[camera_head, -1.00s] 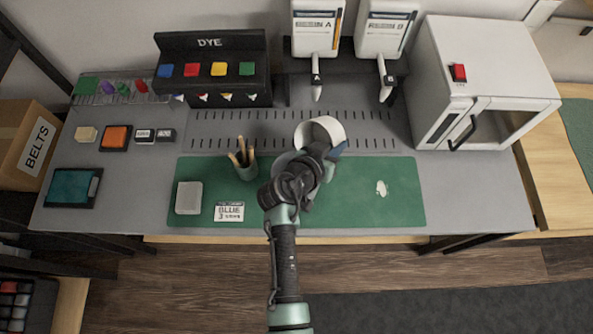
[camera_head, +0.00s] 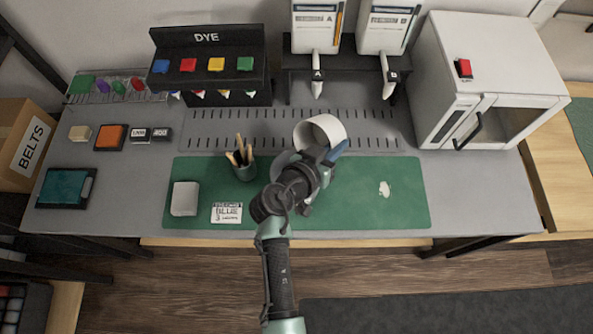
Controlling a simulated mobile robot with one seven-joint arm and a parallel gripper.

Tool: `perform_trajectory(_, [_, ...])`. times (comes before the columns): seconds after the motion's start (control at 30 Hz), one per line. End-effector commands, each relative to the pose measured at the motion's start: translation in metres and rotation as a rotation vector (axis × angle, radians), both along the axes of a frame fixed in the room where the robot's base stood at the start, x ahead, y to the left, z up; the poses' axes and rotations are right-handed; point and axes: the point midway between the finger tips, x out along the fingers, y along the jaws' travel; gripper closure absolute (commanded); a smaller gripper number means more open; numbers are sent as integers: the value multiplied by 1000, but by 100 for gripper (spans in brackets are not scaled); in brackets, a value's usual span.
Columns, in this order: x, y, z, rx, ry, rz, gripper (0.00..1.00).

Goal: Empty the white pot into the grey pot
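The white pot (camera_head: 322,130) is near the middle of the bench, at the back edge of the green mat. It looks tilted, with part of its inside showing. My gripper (camera_head: 324,152) is at its near side and appears shut on it; the fingers are mostly hidden by my wrist. A pale grey rounded shape (camera_head: 284,159), likely the grey pot, shows just left of my wrist, below the white pot. Most of it is hidden behind my arm, and its inside cannot be seen.
A cup of wooden sticks (camera_head: 243,165) stands close left of my arm. A white block (camera_head: 185,198) and a BLUE card (camera_head: 227,212) lie on the green mat (camera_head: 340,205). A white spot (camera_head: 384,188) is at right. Dispensers (camera_head: 318,25) and a white oven (camera_head: 485,85) stand behind.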

Motion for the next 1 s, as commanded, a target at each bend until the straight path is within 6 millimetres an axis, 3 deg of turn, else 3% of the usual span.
perform_trajectory(1.0, [-9,9,-2,-87,-87,1,100])
